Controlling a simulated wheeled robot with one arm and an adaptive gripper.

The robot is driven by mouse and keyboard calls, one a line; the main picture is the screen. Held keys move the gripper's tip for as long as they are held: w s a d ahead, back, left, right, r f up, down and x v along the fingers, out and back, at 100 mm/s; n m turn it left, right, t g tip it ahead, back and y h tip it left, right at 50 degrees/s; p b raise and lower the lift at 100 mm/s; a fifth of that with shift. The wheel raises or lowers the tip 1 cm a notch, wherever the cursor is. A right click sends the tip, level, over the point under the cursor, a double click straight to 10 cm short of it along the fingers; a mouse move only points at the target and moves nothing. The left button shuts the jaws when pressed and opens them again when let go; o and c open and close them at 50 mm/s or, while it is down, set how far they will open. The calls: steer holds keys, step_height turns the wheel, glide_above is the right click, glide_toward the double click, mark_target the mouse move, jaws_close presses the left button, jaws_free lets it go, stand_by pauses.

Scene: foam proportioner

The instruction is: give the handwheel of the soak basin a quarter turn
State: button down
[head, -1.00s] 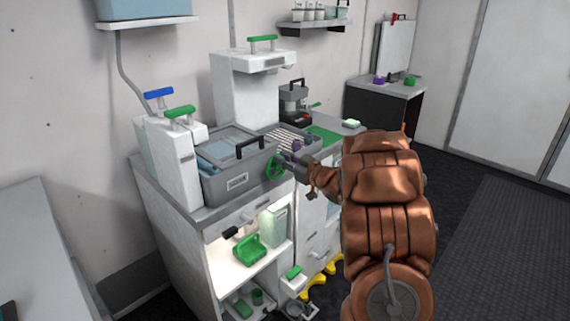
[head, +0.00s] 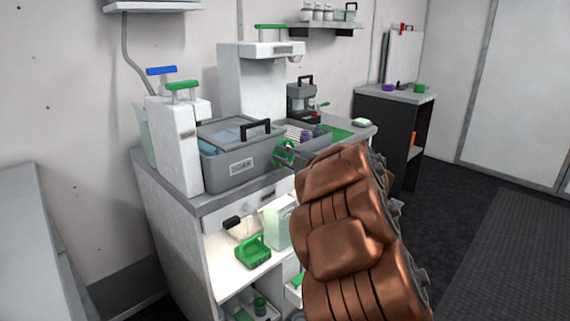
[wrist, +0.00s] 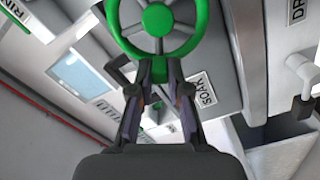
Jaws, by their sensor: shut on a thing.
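The soak basin (head: 215,172) is a grey box with a SOAK label and a black-handled lid, on the counter of a white cabinet. My gripper (wrist: 160,68) is shut on the lower rim of the wheel, one finger either side. In the head view my brown arm hides most of the gripper.
A lit shelf below holds a green basket (head: 253,252). Dark floor (head: 450,230) is open at the right.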

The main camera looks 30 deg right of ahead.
steer(key=n+b, duration=0.1)
steer(key=f+n+b, duration=0.1)
steer(key=n+b, duration=0.1)
steer(key=f+n+b, duration=0.1)
steer(key=n+b, duration=0.1)
steer(key=shift+a+f, duration=0.1)
steer(key=shift+a, duration=0.2)
steer(key=shift+n, duration=0.3)
steer(key=c, duration=1.1)
jaws_free()
steer(key=shift+s, duration=0.1)
steer(key=v, duration=1.2)
